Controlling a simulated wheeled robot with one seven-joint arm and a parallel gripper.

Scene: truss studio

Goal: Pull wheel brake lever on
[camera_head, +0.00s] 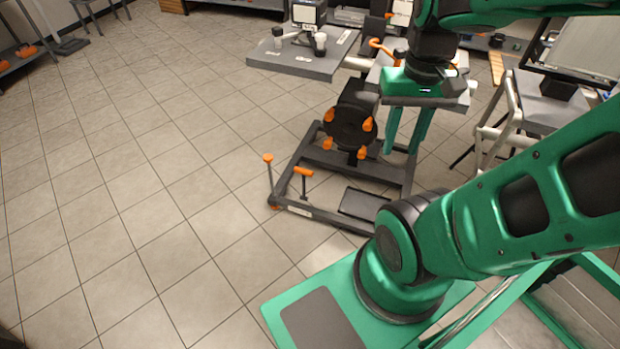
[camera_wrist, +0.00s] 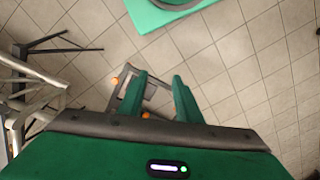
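A dark base frame (camera_head: 343,157) stands on the floor and carries a black wheel (camera_head: 349,127) with orange knobs. At its front left are an upright rod lever with an orange knob (camera_head: 268,158) and a shorter lever with an orange T-shaped handle (camera_head: 303,171). I cannot tell which is the wheel brake lever. My gripper (camera_head: 402,150) points down, to the right of the wheel in the picture and apart from both levers. In the wrist view its two green fingers (camera_wrist: 159,88) stand apart with nothing held. Part of the frame and small orange parts (camera_wrist: 115,80) show near the left finger.
A grey table (camera_head: 305,62) with small devices stands behind the wheel. Another orange handle (camera_head: 385,48) is behind it near my arm. A metal-framed stand (camera_head: 505,112) is close on the right. The tiled floor (camera_head: 130,180) on the left is clear.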

